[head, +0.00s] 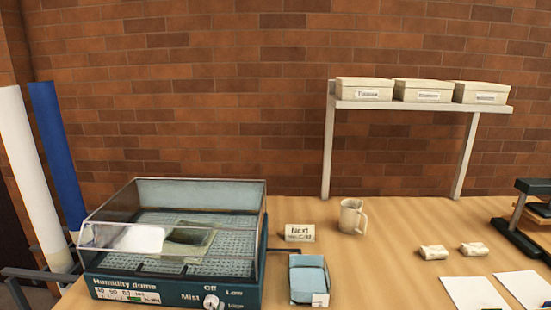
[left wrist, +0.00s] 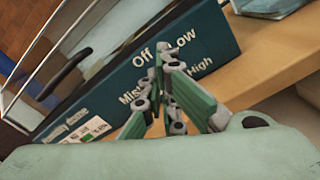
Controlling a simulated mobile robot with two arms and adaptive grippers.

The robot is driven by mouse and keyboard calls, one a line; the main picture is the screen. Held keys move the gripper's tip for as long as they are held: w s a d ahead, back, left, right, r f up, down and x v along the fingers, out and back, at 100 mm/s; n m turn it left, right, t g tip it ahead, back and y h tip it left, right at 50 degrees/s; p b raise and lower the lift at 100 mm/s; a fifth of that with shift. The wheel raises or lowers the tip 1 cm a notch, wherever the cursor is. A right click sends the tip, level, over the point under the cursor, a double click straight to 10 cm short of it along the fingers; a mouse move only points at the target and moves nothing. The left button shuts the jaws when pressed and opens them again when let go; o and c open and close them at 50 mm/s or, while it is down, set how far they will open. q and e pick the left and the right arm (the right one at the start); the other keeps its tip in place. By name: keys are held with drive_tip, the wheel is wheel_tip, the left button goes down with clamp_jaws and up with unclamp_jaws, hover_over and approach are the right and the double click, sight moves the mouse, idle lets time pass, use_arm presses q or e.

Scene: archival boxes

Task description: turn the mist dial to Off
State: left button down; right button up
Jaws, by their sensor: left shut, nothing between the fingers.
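The humidity dome (head: 240,275) is a clear-lidded case with a dark teal front panel, at the front left of the table. Its white mist dial (head: 211,301) sits low on the panel, right of the word "Mist", with "Off", "Low" and "High" around it. I cannot tell which mark it points at. In the left wrist view my left gripper (left wrist: 162,58) is shut and empty. Its green fingers lie in front of the panel (left wrist: 100,85), between "Off" and "Low", and hide the dial there. I cannot tell whether they touch it. My right gripper is not in view.
A shelf (head: 420,106) carries three labelled boxes. Two small pale packets (head: 433,252) and white sheets (head: 475,293) lie at the right.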

sight(211, 303)
use_arm(q)
drive_tip(key=w, duration=0.3)
drive_tip(key=shift+w+d, duration=0.1)
drive_tip(key=shift+w, duration=0.05)
drive_tip(key=shift+r, duration=0.25)
